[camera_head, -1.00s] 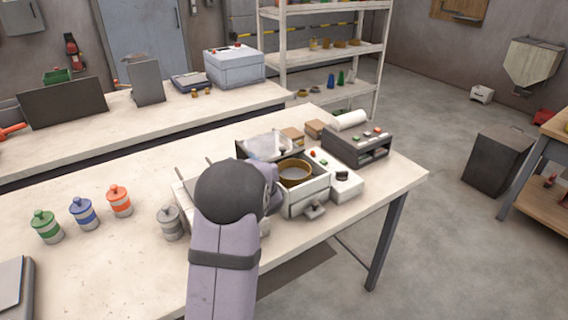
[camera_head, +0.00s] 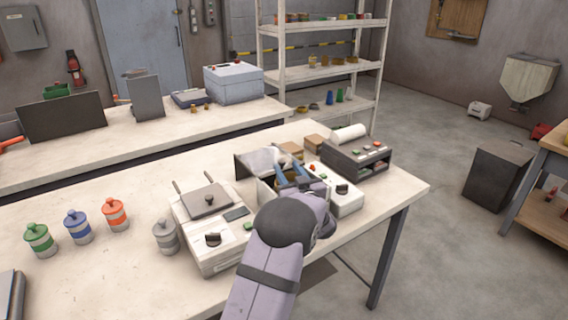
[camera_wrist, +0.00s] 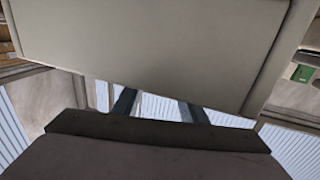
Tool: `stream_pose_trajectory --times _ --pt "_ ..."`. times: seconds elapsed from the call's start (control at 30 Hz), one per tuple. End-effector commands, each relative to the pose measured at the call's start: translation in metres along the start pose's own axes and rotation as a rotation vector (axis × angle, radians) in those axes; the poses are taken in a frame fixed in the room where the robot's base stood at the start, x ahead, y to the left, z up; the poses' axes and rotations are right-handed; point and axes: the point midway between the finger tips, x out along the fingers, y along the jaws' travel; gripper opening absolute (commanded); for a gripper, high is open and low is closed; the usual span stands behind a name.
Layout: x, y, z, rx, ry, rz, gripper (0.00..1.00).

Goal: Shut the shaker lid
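The shaker appears to be the pale box on the bench, mostly behind my gripper. A grey panel with a shiny face, probably its lid (camera_head: 258,160), stands raised at the back of the box. My gripper (camera_head: 290,172) is over the box, in front of the panel, its two blue fingers apart with nothing seen between them. The brass sieve inside the box is hidden by my gripper now. In the wrist view, the fingers (camera_wrist: 158,107) reach under a large grey-beige surface (camera_wrist: 150,45); I cannot tell which part it is or whether they touch it.
A white machine (camera_head: 215,245) with a knobbed dark plate stands left of the box. A control unit (camera_head: 343,197) and a dark slotted unit (camera_head: 358,163) stand to the right. A grey canister (camera_head: 166,238) and coloured canisters (camera_head: 78,228) stand left.

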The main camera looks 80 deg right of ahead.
Motion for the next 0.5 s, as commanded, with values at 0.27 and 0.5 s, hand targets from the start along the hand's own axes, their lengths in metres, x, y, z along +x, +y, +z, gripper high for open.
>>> stream_pose_trajectory --times 0.27,0.5 --pt "0.029 -0.001 -0.001 0.000 0.000 -0.001 0.38" --pt "0.036 -0.001 0.000 0.000 -0.001 0.000 0.38"
